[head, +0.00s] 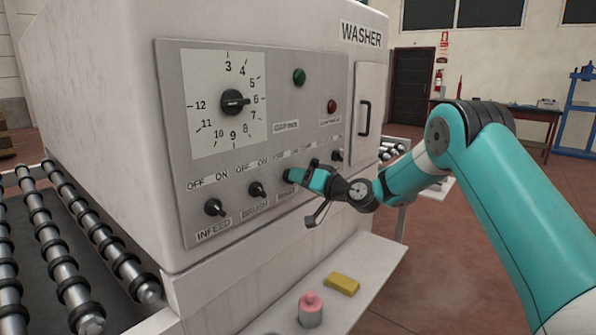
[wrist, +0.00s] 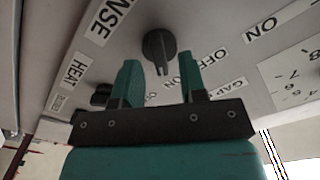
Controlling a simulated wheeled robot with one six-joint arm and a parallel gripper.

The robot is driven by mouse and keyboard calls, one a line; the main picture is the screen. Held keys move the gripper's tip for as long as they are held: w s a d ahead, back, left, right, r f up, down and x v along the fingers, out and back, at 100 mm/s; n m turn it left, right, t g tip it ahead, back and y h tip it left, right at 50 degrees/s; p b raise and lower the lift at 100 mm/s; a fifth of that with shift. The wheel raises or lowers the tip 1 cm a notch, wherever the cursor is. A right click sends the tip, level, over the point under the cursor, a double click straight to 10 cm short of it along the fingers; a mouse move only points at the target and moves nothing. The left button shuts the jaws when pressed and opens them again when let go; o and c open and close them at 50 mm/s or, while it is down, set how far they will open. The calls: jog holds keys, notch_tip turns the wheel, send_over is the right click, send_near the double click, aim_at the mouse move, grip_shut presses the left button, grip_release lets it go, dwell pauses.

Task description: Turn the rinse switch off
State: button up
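The rinse switch is a dark rotary knob (wrist: 158,45) on the washer's grey panel, by a partly visible label ending in "NSE" (wrist: 112,18). In the wrist view its narrow end points down the picture, between my two teal fingers. My gripper (wrist: 159,72) is open, with one fingertip on each side of the knob and small gaps visible. I cannot tell whether the fingers touch it.
The infeed knob (head: 215,208) and brush knob (head: 257,190) are to the left, the heat knob (head: 338,156) to the right. A large dial (head: 235,102) and green (head: 299,77) and red (head: 332,106) buttons are above. A pink-capped bottle (head: 311,309) and yellow block (head: 342,284) rest on the ledge below.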

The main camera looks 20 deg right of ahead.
jog(key=shift+w+a, duration=0.4)
jog(key=shift+w, duration=0.05)
grip_shut()
